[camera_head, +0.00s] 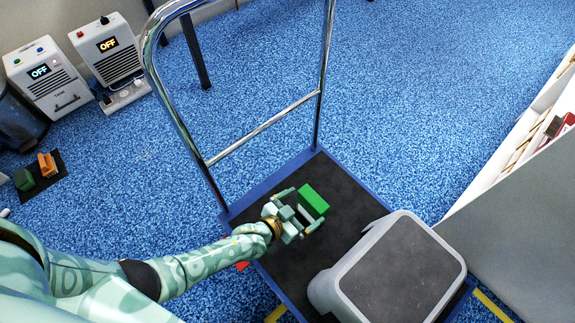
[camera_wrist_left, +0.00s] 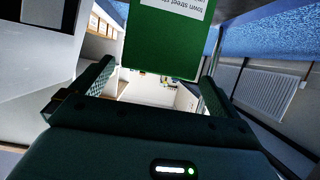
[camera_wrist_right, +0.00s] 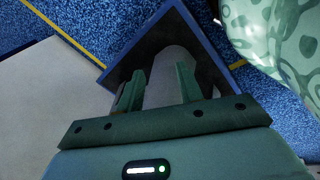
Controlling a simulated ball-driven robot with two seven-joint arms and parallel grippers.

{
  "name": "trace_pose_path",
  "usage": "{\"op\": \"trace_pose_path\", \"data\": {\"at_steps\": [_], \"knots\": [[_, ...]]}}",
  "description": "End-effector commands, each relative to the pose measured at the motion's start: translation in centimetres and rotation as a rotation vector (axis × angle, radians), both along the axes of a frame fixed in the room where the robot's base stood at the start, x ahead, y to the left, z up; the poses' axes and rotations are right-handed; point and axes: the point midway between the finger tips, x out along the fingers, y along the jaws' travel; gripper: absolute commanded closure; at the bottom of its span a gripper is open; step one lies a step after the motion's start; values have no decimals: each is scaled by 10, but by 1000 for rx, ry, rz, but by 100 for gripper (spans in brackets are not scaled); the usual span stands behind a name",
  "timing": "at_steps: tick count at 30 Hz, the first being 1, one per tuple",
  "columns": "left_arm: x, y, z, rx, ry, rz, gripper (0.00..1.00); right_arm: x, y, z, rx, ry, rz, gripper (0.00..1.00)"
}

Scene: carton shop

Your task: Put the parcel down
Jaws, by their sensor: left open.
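The parcel, a small green box (camera_head: 313,199), shows over the black deck of the cart (camera_head: 345,190), near its handle end. It looks set down there, but its underside is hidden. My left gripper (camera_head: 303,208) is open, its fingers spread on either side of the parcel's near end. In the left wrist view the parcel (camera_wrist_left: 165,40), with a white printed label, stands between and beyond the open fingers (camera_wrist_left: 153,80), with gaps at both sides. My right gripper (camera_wrist_right: 158,82) shows only in its own wrist view, open, with no parcel between its fingers.
A grey step stool (camera_head: 400,270) with a dark top stands on the deck's near right part. The cart's chrome handle (camera_head: 262,128) rises at the far side. A pale panel and shelves (camera_head: 530,140) border the right. Two white "OFF" machines (camera_head: 108,48) stand far left.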

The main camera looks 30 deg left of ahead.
Motion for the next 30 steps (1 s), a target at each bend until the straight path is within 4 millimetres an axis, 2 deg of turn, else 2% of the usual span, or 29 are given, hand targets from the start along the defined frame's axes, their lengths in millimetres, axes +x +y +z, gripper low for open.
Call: {"op": "trace_pose_path", "data": {"at_steps": [1,4,9,20,23,26,27,29,30], "knots": [[-8,5,13,2,-6,0,0,-6,-8,5,-30,22,8,64],[-25,11,18,0,-5,0,0,-20,-23,0,-81,83,21,64],[-42,18,22,1,-3,-1,0,-39,-33,-11,-112,142,27,64],[-54,18,17,11,21,-5,0,-43,-36,-15,-119,159,28,64],[-85,16,5,66,114,-27,0,-43,-36,-15,-119,157,28,64],[-144,23,-8,188,286,-62,0,-43,-36,-15,-118,157,28,64],[-172,31,-11,252,367,-76,0,-43,-36,-14,-118,157,28,64],[-213,49,-10,355,491,-94,0,-43,-36,-14,-118,157,28,64],[-241,63,-6,427,572,-103,0,-43,-36,-14,-119,156,28,64]]}}
